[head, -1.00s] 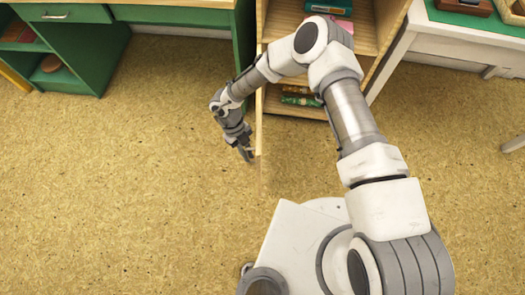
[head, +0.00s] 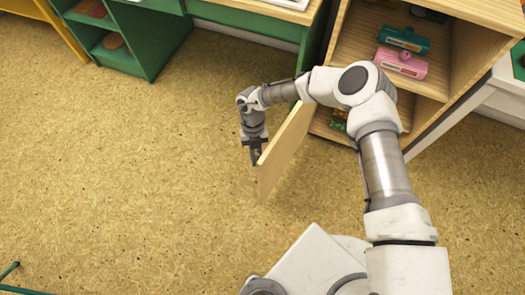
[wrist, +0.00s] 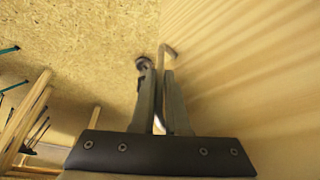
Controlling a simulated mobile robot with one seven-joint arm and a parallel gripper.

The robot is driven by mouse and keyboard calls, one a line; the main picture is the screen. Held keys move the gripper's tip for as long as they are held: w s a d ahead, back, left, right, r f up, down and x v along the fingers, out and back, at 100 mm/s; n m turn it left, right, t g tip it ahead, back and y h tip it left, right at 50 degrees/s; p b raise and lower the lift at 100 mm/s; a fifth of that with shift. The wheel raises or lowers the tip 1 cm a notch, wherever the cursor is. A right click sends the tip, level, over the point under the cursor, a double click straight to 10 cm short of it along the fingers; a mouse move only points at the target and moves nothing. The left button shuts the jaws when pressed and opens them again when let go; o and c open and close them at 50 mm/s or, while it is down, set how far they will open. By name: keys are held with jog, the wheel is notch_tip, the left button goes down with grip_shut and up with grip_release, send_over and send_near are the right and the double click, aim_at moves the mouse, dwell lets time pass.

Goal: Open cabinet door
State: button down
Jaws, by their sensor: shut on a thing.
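The wooden cabinet (head: 340,70) stands at the upper right with its front open. Its door (head: 283,153) is swung out from the cabinet, standing upright and seen at an angle; my arm covers its upper part near the hinge side. My gripper (head: 255,160) is at the door's outer edge, on its left side.
Teal (head: 403,39) and pink (head: 401,63) inkpads lie inside the cabinet. A green desk (head: 240,20) and green shelf unit (head: 130,40) stand at the back. A white table (head: 500,90) is at the right. The floor left of the door is clear.

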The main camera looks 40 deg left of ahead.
jog(key=shift+s+a, duration=0.1)
jog(key=shift+a, duration=0.1)
dwell(0.3)
jog(key=c, duration=1.2)
grip_release()
jog(key=p+v, duration=0.3)
jog(key=v, duration=1.4)
jog(key=shift+r+p, duration=0.15)
jog(key=shift+p, duration=0.2)
